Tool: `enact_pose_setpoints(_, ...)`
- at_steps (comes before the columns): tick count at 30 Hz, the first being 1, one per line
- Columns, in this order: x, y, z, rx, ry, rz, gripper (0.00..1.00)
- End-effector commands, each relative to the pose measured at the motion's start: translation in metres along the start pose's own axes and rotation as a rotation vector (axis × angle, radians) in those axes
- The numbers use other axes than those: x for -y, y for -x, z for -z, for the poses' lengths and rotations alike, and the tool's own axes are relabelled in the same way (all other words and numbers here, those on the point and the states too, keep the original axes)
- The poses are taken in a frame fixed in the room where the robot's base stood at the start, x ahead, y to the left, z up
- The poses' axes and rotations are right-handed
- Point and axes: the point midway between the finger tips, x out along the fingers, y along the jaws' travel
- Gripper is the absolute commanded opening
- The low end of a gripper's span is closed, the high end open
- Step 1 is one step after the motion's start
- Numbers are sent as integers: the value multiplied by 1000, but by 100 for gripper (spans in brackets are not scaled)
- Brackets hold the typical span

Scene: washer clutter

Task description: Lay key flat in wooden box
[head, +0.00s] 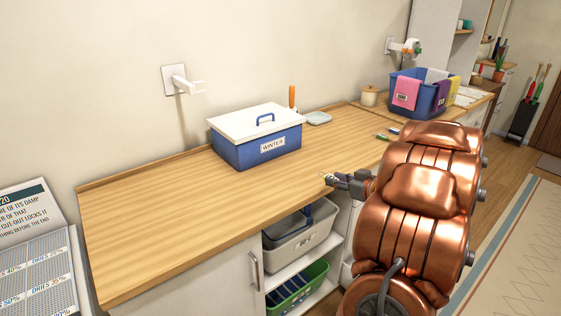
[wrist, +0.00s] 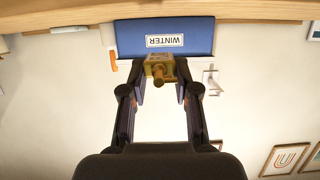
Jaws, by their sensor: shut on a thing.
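My gripper (head: 330,179) is over the front edge of the wooden counter, at the end of my copper-coloured arm. In the wrist view my gripper (wrist: 160,78) is shut on a small brass-coloured piece (wrist: 158,68), a blocky body with a round stub. I cannot tell from its shape whether this is the key. The held piece is too small to make out clearly in the head view. I do not see a wooden box in either view.
A blue box (head: 258,153) labelled WINTER with a white lid (head: 246,121) stands on the counter (head: 190,200). It also shows upside down in the wrist view (wrist: 190,30). A blue basket (head: 427,97) with cloths stands farther right. The counter's left part is clear.

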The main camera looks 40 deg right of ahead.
Motion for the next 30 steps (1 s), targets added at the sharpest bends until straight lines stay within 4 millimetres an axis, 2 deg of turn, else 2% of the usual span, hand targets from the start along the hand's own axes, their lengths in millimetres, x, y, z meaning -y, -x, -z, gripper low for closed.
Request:
enact_pose_setpoints(3,-2,7,-2,0,1,3,4)
enact_pose_setpoints(7,-2,-5,0,-1,1,10,4)
enact_pose_setpoints(24,-11,-111,25,-3,4,10,4)
enact_pose_setpoints(30,-14,-136,27,2,1,6,4)
